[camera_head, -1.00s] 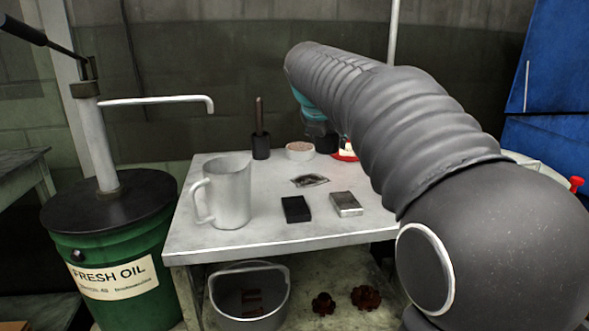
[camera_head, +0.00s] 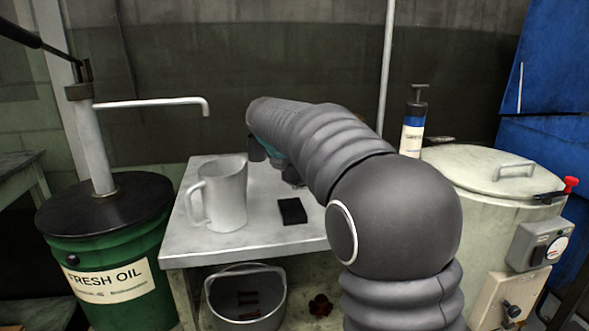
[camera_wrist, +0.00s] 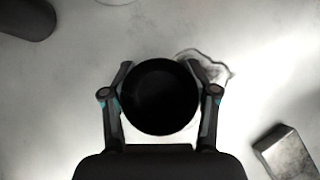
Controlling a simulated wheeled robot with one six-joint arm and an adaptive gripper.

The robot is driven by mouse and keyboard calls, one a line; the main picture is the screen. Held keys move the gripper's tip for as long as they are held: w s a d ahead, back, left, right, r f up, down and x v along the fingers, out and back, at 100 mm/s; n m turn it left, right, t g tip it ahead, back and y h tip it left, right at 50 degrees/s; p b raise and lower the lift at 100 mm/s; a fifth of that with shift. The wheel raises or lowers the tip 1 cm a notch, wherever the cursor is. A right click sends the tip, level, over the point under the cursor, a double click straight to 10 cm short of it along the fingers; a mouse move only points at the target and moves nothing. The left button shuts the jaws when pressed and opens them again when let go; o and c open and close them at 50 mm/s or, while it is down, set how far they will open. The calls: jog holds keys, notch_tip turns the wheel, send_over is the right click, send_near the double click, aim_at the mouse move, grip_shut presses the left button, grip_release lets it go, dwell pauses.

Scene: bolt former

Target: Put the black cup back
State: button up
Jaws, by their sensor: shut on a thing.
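In the wrist view, my gripper (camera_wrist: 160,66) is shut on the black cup (camera_wrist: 159,100), with one finger on each side of its round rim. I look straight down into its dark inside. The white table (camera_wrist: 65,100) lies below; I cannot tell how high the cup is above it. In the head view, my arm hides most of the gripper and the cup behind the pitcher's right side, over the table (camera_head: 185,243).
A white pitcher (camera_head: 222,198) and a black block (camera_head: 292,211) stand on the table. An oil drum (camera_head: 105,235) is left, a pale tank (camera_head: 480,205) right.

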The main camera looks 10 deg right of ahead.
jog(key=shift+f, duration=0.15)
jog(key=o, duration=1.3)
jog(key=v, duration=1.2)
